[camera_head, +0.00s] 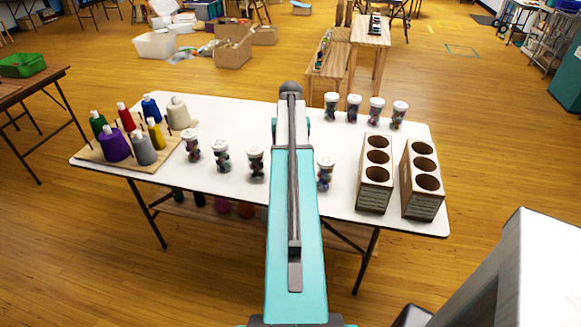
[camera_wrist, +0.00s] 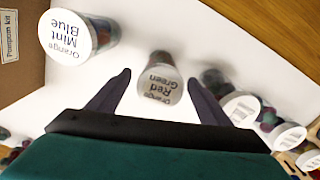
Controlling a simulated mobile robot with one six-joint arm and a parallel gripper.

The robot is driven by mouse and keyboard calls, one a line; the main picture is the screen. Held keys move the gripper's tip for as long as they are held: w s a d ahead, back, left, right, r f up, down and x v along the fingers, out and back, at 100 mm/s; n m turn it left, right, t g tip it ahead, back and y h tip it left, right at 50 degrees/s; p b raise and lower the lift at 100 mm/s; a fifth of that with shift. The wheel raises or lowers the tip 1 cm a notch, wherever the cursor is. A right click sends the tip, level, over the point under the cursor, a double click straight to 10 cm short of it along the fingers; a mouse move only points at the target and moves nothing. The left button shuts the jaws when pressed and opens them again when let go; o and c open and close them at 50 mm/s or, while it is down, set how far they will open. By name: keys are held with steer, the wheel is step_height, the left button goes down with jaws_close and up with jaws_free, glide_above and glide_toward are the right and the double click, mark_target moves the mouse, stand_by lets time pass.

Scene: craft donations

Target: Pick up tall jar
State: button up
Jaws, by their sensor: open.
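In the wrist view my gripper (camera_wrist: 158,84) is open and empty. A clear jar with a white lid marked Orange, Red, Green (camera_wrist: 160,84) stands ahead, between the directions of the two fingers; I cannot tell if they reach around it. A jar marked Orange, Mint, Blue (camera_wrist: 68,38) stands to its left, with a larger-looking lid. More jars (camera_wrist: 241,107) run off to the right. In the head view my arm hides my gripper and part of the front row, where jars (camera_head: 325,173) (camera_head: 255,161) stand on each side. Which jar is tallest is not clear.
The white table (camera_head: 240,120) also holds a back row of jars (camera_head: 353,107), two wooden boxes with round holes (camera_head: 375,190) (camera_head: 422,200) at right, and yarn cones on a wooden board (camera_head: 172,148) at left. The front-row jars stand fairly close together.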

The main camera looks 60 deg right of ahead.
steer(key=shift+f, duration=0.1)
steer(key=shift+s+a+f+p, duration=0.15)
steer(key=shift+f+p, duration=0.45)
steer(key=shift+f, duration=1.9)
steer(key=c, duration=1.2)
steer(key=shift+o, duration=0.2)
steer(key=shift+r, duration=0.25)
steer(key=shift+r+b, duration=0.45)
steer(key=shift+r, duration=1.1)
steer(key=s+a+b, duration=0.1)
steer(key=s+a, duration=0.3)
steer(key=a, duration=0.2)
steer(key=s+a+r+b, duration=0.1)
steer(key=s+a, duration=0.3)
steer(key=a, duration=0.3)
steer(key=shift+s+a+r+b, duration=0.2)
steer(key=shift+s+b, duration=0.05)
steer(key=shift+b, duration=0.15)
